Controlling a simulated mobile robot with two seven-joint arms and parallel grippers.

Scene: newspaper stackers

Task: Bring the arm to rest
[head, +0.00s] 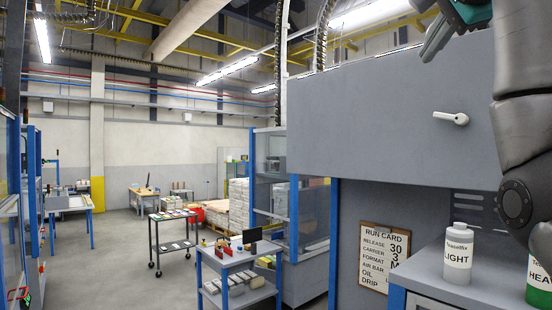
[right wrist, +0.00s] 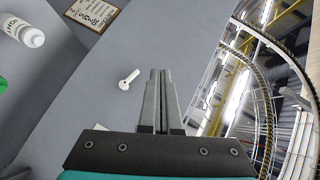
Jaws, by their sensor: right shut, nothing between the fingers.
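My right gripper (head: 430,50) is at the top right of the head view, raised in front of the upper part of a grey machine cabinet (head: 400,120). It is shut and holds nothing. In the right wrist view its two fingers (right wrist: 158,78) lie side by side, touching, over the grey panel. A white lever handle (head: 451,118) on the panel is below the gripper in the head view. The handle also shows in the right wrist view (right wrist: 128,79), left of the fingertips and apart from them. My left gripper is not in view.
A white bottle labelled LIGHT (head: 458,255) and a green-labelled bottle (head: 540,285) stand on a grey shelf (head: 425,275) under my right arm. A run card (head: 383,257) hangs on the cabinet. A blue-legged cart (head: 238,258) stands left. Open floor lies beyond.

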